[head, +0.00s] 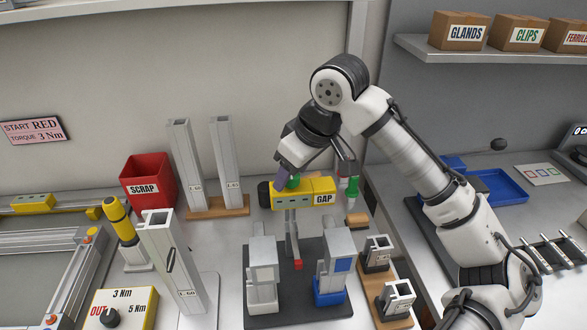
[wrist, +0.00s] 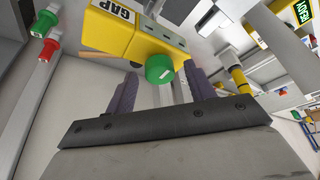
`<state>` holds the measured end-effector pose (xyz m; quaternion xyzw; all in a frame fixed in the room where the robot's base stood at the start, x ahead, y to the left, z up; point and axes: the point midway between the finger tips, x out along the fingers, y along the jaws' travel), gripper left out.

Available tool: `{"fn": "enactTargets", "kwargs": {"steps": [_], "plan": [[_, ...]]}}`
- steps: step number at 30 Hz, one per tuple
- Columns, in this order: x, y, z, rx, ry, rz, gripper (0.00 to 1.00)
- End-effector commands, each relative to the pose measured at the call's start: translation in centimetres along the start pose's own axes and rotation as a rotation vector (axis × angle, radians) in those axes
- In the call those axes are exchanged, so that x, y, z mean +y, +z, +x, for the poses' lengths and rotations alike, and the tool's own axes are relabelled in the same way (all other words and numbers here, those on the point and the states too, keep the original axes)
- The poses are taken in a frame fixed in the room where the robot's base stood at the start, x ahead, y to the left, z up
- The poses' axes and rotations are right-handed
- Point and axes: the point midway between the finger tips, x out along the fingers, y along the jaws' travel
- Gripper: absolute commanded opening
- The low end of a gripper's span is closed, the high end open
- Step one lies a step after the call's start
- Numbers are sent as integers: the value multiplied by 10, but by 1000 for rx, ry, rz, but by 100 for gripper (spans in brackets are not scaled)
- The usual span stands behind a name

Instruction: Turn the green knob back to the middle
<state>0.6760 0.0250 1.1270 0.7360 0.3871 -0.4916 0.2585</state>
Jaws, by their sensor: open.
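The green knob (wrist: 159,68) sticks out from the yellow GAP box (wrist: 125,35) in the wrist view. A short pale mark shows on its face, slightly tilted. In the head view the knob (head: 293,183) is a small green patch at the yellow box (head: 318,186), partly hidden by my gripper. My gripper (wrist: 160,78) is open, with one dark purple finger on each side of the knob. I cannot tell whether either finger touches it. In the head view my gripper (head: 286,178) is at the box's left half.
A fixture with grey and blue blocks stands on a dark plate (head: 290,308) below the box. Upright aluminium profiles (head: 172,265) and a red SCRAP bin (head: 148,182) stand to the left. Small profile pieces (head: 394,297) sit on a wooden holder at right.

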Motion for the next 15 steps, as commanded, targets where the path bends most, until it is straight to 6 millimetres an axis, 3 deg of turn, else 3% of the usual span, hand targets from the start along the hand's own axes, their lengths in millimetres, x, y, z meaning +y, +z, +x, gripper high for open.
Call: {"fn": "enactTargets", "kwargs": {"steps": [7,15], "plan": [[0,0,-24,1,2,0,54],[0,0,-87,2,3,-1,54]]}}
